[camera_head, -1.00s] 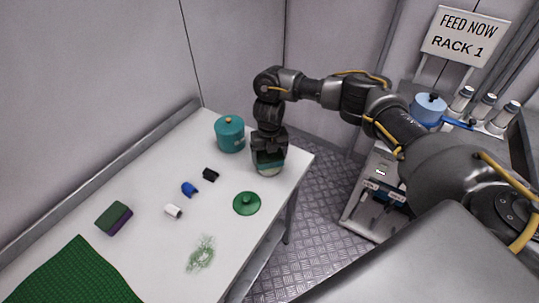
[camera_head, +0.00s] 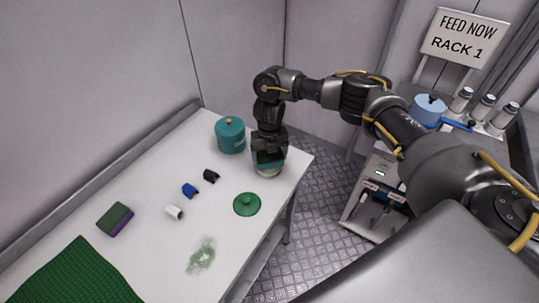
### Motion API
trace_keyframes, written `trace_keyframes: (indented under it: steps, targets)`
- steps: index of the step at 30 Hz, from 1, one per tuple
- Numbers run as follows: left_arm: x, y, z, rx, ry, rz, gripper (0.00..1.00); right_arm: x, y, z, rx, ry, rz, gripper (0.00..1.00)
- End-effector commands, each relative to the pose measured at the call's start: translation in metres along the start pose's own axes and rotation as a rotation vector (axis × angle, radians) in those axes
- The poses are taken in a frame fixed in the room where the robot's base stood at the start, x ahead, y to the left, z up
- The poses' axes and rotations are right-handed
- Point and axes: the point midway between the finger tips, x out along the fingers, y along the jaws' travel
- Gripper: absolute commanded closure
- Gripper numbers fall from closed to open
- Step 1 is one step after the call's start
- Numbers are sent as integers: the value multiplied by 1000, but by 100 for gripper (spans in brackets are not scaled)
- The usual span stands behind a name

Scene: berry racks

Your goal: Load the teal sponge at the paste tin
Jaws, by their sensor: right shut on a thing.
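My right gripper (camera_head: 268,150) points down at the far right end of the white table and is shut on the teal sponge (camera_head: 267,158). The sponge is mostly hidden by the fingers. Directly beneath it is a pale round rim (camera_head: 269,173), which looks like the open paste tin. I cannot tell how far the sponge is inside it. A green round lid with a knob (camera_head: 247,204) lies on the table in front of the tin. A pale green smear (camera_head: 201,256) marks the table near its front edge. My left gripper is not in view.
A teal pot (camera_head: 230,136) stands left of the gripper. A black clip (camera_head: 211,176), a blue clip (camera_head: 190,190), a white clip (camera_head: 174,212), a green-and-purple sponge (camera_head: 115,219) and a green mat (camera_head: 70,277) lie leftward. A "Rack 1" sign (camera_head: 466,38) stands at right.

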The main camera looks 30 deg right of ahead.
Motion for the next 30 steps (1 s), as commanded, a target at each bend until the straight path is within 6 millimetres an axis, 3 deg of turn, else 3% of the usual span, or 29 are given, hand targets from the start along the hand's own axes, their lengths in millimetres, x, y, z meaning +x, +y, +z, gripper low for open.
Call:
trace_keyframes:
  steps: [18, 30]
  targets:
    - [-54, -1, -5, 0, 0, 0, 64, -59, 0, 0, 1, -1, 1, 36]
    - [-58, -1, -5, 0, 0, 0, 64, -62, 0, 0, 1, -1, 1, 36]
